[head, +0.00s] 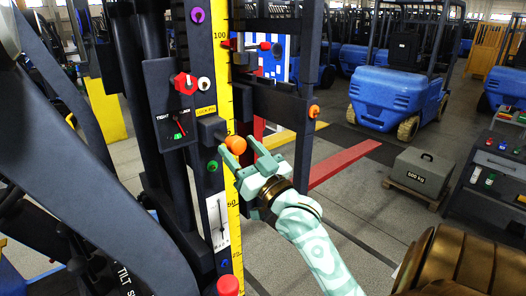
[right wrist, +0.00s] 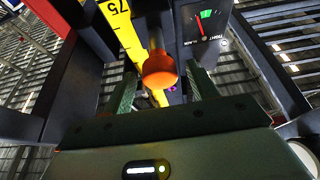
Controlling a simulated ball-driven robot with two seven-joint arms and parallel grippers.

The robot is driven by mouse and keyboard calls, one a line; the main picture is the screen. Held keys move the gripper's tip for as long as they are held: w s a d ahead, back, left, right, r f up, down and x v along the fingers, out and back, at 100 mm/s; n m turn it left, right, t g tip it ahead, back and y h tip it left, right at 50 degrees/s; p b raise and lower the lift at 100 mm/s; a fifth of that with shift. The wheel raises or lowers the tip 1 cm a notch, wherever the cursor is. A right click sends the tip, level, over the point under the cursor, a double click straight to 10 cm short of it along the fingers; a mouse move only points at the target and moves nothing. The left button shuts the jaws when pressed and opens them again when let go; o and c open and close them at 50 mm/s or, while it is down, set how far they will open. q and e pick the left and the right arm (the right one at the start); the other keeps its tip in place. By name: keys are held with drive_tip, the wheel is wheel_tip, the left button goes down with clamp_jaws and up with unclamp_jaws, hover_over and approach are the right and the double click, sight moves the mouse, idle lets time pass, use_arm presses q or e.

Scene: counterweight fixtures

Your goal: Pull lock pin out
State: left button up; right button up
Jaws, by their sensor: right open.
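The lock pin's orange ball knob (head: 236,144) sticks out from a dark block (head: 211,131) on the mast, below a small yellow label (head: 205,111). My right gripper (head: 242,152) is open at the knob, coming from the lower right. In the right wrist view, the orange knob (right wrist: 159,68) shows between the two green fingers (right wrist: 160,88), with a gap visible on each side. I cannot tell how deep the knob sits between the fingertips. My left gripper is not in view.
A yellow height scale (head: 222,60) runs down the mast beside the knob. A gauge panel (head: 172,105) with a red knob (head: 185,83) is left of the pin. A red mushroom button (head: 228,286) is below. A grey 600 kg weight (head: 420,172) stands on the right floor.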

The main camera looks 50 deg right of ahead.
drive_tip(key=b+v, duration=0.1)
drive_tip(key=v, duration=1.4)
